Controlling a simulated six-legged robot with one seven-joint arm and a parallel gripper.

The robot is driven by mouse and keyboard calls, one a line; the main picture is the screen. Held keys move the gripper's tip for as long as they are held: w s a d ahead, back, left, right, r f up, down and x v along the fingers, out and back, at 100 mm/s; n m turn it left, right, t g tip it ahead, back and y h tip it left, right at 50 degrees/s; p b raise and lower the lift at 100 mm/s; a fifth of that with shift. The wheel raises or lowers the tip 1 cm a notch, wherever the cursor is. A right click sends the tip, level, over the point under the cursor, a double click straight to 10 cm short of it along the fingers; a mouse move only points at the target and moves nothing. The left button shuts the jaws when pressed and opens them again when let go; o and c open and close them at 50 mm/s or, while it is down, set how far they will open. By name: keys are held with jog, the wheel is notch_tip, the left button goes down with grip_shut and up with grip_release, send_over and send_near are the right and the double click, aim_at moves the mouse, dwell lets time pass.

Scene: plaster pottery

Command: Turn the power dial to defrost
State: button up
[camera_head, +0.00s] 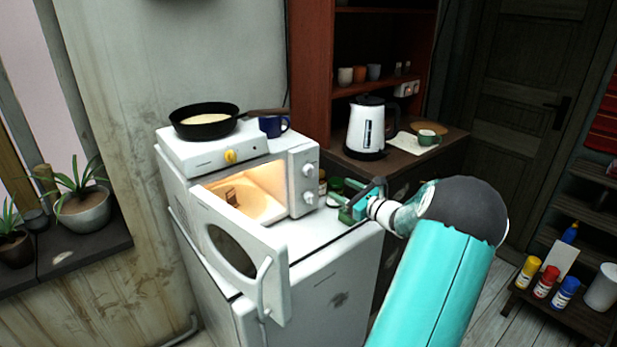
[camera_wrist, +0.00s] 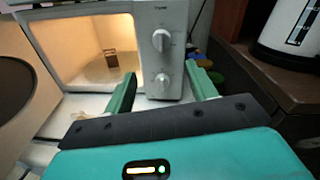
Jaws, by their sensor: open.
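The white microwave (camera_head: 298,153) stands on a white fridge with its door (camera_head: 243,262) swung open and its inside lit. Its right panel has an upper dial (camera_head: 308,170) and a lower dial (camera_head: 308,197). In the wrist view, the upper dial (camera_wrist: 161,40) and the lower dial (camera_wrist: 162,82) are white knobs; the markings are too small to read. My gripper (camera_head: 358,203) is open and empty, in front of and to the right of the panel. In the wrist view, my gripper (camera_wrist: 161,76) has its green fingers to either side of the lower dial, apart from it.
A small brown item (camera_wrist: 110,58) stands inside the microwave. A hot plate (camera_head: 198,155) with a frying pan (camera_head: 205,130) and blue mug (camera_head: 271,126) are on top. Jars (camera_head: 335,185) stand right of the microwave. A kettle (camera_head: 366,130) stands on the counter behind my gripper.

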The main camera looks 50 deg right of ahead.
aim_at(310, 171)
jog(key=w+d, duration=0.2)
jog(key=w, duration=1)
jog(key=shift+w+d, duration=0.2)
jog(key=shift+w, duration=0.15)
jog(key=c, duration=1)
